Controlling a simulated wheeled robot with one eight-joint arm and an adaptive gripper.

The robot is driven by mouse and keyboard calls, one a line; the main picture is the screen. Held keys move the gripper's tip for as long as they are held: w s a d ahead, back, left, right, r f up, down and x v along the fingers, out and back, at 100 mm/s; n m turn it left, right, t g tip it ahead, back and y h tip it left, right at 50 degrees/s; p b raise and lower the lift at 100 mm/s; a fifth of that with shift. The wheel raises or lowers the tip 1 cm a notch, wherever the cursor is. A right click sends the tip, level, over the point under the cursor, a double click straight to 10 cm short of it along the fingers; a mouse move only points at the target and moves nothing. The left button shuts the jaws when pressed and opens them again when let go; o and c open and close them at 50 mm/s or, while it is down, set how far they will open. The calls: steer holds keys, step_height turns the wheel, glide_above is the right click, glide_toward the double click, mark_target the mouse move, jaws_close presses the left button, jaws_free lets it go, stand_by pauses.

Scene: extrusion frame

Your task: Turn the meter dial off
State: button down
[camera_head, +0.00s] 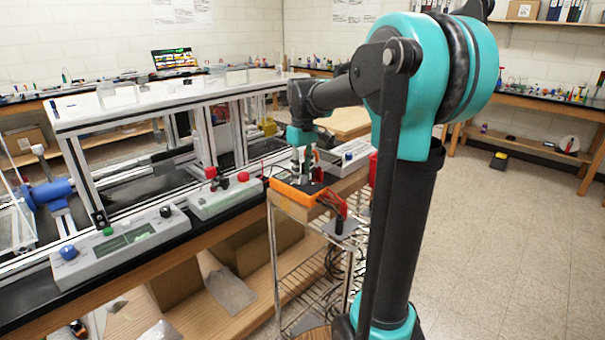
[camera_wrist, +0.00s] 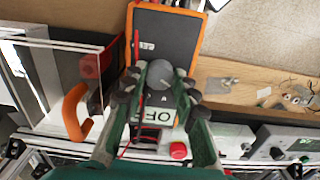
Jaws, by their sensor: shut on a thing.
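The meter (camera_head: 284,187) is an orange-edged, dark-faced box near the front edge of the wire cart, under my gripper (camera_head: 303,178). In the wrist view the meter's dark face (camera_wrist: 168,32) lies below my gripper (camera_wrist: 160,84). A round grey dial (camera_wrist: 159,72) sits between the two fingers, which are shut on its sides. A pale label reading "OFF" (camera_wrist: 158,116) shows between the fingers below the dial. Other markings on the face are small. The fingers hide part of the dial's rim, and its pointing direction is unclear.
A wire shelf cart (camera_head: 292,268) holds the meter. Left of it, a bench carries grey control boxes (camera_head: 120,245) and an aluminium extrusion frame (camera_head: 70,150). In the wrist view an orange hook-shaped part (camera_wrist: 73,112) lies left of my gripper. Open floor (camera_head: 500,240) lies to the right.

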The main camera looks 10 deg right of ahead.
mark_target(303, 177)
stand_by(0.3)
steer(key=c, duration=1.2)
jaws_free()
steer(key=shift+r, duration=0.1)
step_height(303, 177, up, 12)
steer(key=shift+f, duration=0.1)
steer(key=shift+s, duration=0.1)
